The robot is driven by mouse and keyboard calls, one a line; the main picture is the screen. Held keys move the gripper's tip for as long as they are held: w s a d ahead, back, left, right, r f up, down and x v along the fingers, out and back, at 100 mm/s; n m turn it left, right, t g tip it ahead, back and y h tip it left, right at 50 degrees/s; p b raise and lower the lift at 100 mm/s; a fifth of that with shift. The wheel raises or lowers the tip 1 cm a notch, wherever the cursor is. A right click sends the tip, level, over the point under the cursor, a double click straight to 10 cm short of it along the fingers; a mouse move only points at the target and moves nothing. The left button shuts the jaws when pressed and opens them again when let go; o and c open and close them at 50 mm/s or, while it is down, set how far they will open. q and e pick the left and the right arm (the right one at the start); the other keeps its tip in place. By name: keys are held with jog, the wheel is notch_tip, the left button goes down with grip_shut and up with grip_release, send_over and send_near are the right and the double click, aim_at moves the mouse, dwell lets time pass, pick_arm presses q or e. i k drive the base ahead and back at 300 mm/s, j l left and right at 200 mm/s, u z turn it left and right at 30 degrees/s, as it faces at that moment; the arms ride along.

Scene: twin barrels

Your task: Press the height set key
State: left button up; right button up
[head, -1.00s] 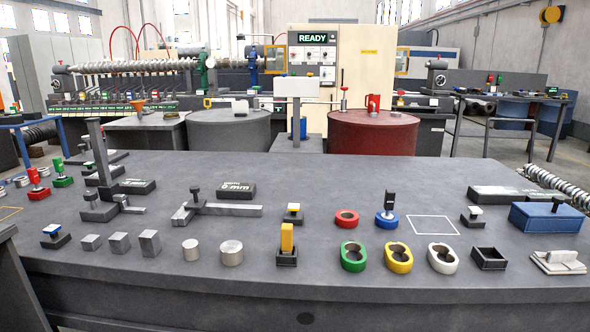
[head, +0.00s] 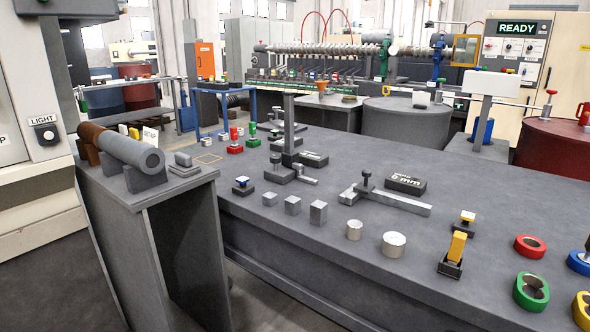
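No key in the head view has a readable height set label. A tall grey height gauge (head: 290,135) stands upright on the bench, with a small dark display block (head: 313,159) beside its base; its text is too small to read. A small key with a blue and white top (head: 242,185) sits on a dark base in front of the gauge. Another small key with a pale and yellow top (head: 465,220) sits further right, behind a yellow upright piece (head: 455,250). Neither of my grippers is in view.
The grey bench (head: 350,255) also bears a caliper (head: 385,200) with a display block (head: 405,184), metal blocks (head: 318,212) and cylinders (head: 394,244). A side stand (head: 185,200) with a rusty-ended tube (head: 120,148) is at left. A LIGHT switch (head: 44,132) is on the left cabinet.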

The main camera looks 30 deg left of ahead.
aim_at(242, 181)
jog(key=u, duration=1.35)
